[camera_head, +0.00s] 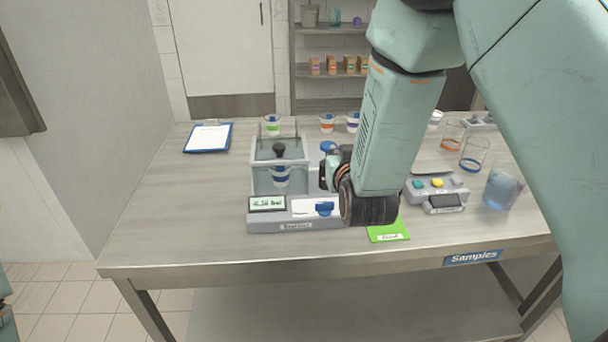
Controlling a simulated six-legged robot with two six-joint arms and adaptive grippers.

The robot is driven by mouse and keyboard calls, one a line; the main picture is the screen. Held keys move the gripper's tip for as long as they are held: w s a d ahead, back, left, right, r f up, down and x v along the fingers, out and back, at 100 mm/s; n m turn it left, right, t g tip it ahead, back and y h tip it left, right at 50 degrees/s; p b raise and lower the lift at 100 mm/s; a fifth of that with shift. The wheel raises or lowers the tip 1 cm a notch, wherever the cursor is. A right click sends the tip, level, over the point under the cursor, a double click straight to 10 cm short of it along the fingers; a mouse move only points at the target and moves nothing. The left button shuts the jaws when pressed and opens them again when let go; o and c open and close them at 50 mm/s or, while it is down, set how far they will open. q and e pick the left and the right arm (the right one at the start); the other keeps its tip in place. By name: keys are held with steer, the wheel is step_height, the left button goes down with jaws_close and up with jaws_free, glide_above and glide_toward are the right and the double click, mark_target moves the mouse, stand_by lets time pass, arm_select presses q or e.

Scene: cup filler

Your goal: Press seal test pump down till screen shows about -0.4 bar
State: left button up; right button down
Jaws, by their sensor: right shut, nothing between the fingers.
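The seal tester (297,226) stands near the front of the table. Its small screen (267,204) shows a negative bar reading, but the digits are too small to read surely. Its clear chamber (262,180) holds a cup with a blue band (281,177) under a lid with a black knob. A round blue cap (328,146), perhaps the pump top, shows at the tester's right side. My right gripper (327,172) is shut and empty just below this cap in the picture. I cannot tell if they touch. My right arm hides the tester's right end.
A grey device with coloured buttons (437,192) and a beaker of blue liquid (502,190) stand farther right. A clipboard (209,138) lies back left. The table's left front is clear.

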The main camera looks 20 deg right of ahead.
stand_by(0.6)
steer(key=shift+s+a+r, duration=0.1)
